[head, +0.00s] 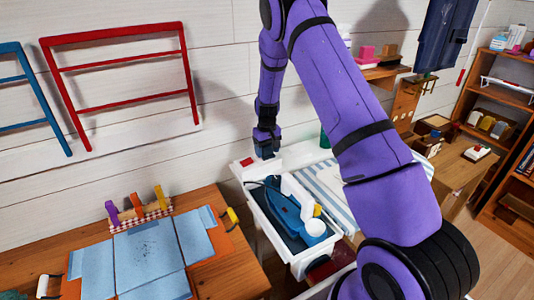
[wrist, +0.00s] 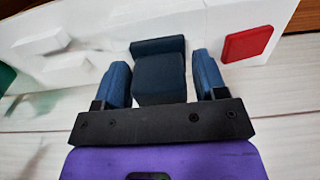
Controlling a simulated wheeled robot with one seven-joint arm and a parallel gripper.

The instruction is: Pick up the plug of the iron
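The blue iron (head: 285,208) lies in the open white drawer (head: 262,222) in the head view. My gripper (head: 265,146) points down at the white top beside the wall. In the wrist view, a dark blue block (wrist: 159,78), which looks like the plug, stands between the two blue fingers of my gripper (wrist: 163,82). A narrow gap shows on each side of the block, so the fingers look open around it. In the head view the block cannot be told apart from the dark fingers.
A red square piece (wrist: 248,44) lies on the white top near the gripper; it also shows in the head view (head: 247,161). A wooden table (head: 225,262) with blue sheets stands at left. A striped cloth (head: 330,190) lies right of the drawer, partly behind my arm.

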